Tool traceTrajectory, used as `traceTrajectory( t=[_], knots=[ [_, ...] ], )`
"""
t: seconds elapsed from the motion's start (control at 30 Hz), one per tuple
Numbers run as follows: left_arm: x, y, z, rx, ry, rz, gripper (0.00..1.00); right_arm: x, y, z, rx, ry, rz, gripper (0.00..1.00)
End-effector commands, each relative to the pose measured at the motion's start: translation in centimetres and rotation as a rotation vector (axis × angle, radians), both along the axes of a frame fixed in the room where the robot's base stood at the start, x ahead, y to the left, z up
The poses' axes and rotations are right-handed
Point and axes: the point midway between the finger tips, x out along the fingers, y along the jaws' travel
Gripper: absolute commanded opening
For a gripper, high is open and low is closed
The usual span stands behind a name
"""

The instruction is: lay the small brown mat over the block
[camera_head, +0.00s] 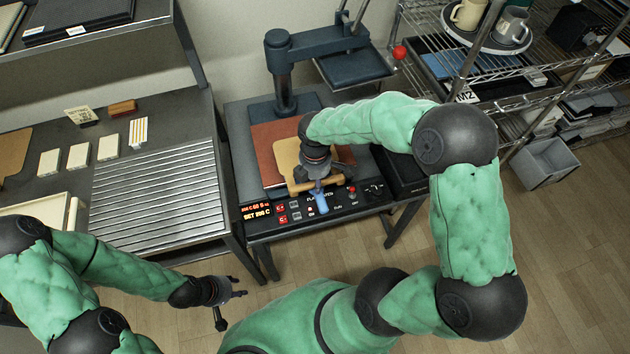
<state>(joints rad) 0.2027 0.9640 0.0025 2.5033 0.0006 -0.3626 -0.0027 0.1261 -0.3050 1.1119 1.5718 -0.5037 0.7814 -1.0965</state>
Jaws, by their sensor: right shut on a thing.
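My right gripper (321,187) is above the front of the press bed, pointing down. It is shut on a light brown mat (286,153), which lies partly under it over the larger red-brown pad (266,137) of the press. The gripper and wrist hide part of the mat. I cannot tell whether a block lies under it. My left gripper (231,308) is open and empty, low in front of the left table.
The press's dark upper plate (355,66) is swung to the back right. The control panel (300,212) is at the front. The left table holds a ribbed metal area (160,195), pale tiles (79,156) and an orange-brown block (122,108). A wire rack with mugs (511,25) stands right.

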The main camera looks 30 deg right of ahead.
Motion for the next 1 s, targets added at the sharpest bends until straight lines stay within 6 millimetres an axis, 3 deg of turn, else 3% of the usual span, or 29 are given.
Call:
traceTrajectory(
  t=[0.2, 0.23, 0.3, 0.73, 1.0],
  knots=[
    [0.0, 0.0, -0.2, 0.000, 0.000, 0.000, 0.40, 0.0, 0.0, -0.4, 0.000, 0.001, 0.000, 0.00],
    [0.0, 0.0, -0.2, 0.000, 0.000, 0.000, 0.40, 0.0, 0.0, -0.3, 0.000, 0.001, 0.000, 0.40],
    [0.0, 0.0, -0.1, 0.000, 0.000, 0.000, 0.40, 0.0, 0.0, -0.3, 0.000, 0.001, 0.000, 0.55],
    [0.0, 0.0, 0.2, 0.000, 0.000, 0.000, 0.40, 0.0, 0.0, 0.5, 0.000, 0.000, 0.001, 0.55],
    [0.0, 0.0, 1.9, 0.000, 0.000, 0.000, 0.40, 0.0, 0.0, 5.3, 0.000, -0.001, 0.001, 0.55]
  ],
)
